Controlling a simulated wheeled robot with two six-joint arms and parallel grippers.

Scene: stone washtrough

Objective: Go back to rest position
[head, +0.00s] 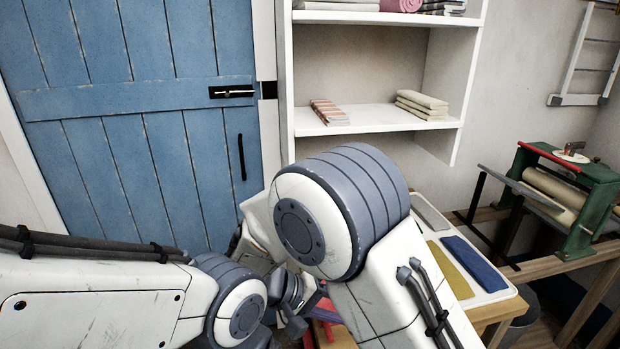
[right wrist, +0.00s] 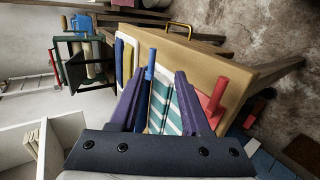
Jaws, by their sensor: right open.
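My right gripper (right wrist: 156,76) shows in the right wrist view with its two purple fingers spread apart. It is open above a wooden table (right wrist: 225,60). Between and beyond the fingers lie a green-and-white striped cloth (right wrist: 178,112) and a blue handle (right wrist: 150,66). I cannot tell whether the fingers touch anything. In the head view my right arm's large elbow fills the middle and hides its gripper. My left arm comes in from the left and bends near the bottom middle; its fingers do not show.
A red handle (right wrist: 217,97) stands at the table's near side. Yellow (head: 446,269) and blue (head: 474,263) cloths lie on a white tray (head: 506,292). A white shelf (head: 385,122) with folded cloths, a blue door (head: 130,130) and a green mangle (head: 590,205) stand behind.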

